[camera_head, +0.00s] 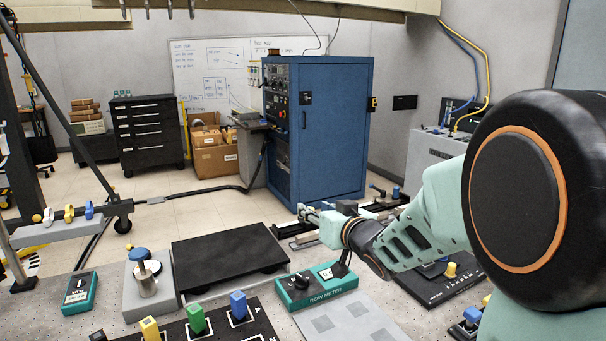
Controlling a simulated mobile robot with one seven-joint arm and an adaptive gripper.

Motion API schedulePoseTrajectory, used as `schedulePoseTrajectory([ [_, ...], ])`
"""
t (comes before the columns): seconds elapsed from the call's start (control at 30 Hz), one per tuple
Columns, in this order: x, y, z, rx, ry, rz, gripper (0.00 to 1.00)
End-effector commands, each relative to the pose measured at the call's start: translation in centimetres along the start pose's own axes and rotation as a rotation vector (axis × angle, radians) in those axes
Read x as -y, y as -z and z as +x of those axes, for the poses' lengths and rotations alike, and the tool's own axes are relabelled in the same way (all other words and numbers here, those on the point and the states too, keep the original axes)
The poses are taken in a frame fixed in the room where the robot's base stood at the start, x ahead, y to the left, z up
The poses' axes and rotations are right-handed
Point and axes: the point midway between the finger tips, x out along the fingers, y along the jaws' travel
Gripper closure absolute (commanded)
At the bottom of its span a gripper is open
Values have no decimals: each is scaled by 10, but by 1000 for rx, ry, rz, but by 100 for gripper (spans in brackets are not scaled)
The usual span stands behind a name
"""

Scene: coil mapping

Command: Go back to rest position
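My arm comes in from the right side of the head view, and its dark and green wrist reaches toward the middle. My gripper (308,214) points left at the wrist's end, above the back of the workbench. Its fingers are small and partly blurred into the rails behind, so I cannot tell whether they are open or shut. I see no object clearly held. A green-teal row meter (316,290) with a black knob lies below the wrist on the bench.
A black flat plate (229,258), a metal cylinder with a blue cap (146,278) and a small teal meter (79,293) stand left. Yellow (150,329), green (196,319) and blue (238,306) blocks sit on a black board in front. A blue cabinet (335,130) stands behind.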

Motion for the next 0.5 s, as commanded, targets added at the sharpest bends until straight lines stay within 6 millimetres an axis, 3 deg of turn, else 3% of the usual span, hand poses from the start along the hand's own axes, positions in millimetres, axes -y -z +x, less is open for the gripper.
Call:
schedulePoseTrajectory([
  [0.03,-9,33,2,-47,-31,35,63],
  [0.3,-73,191,-19,-310,-174,314,63],
  [0.5,-107,285,-53,-487,-207,527,63],
])
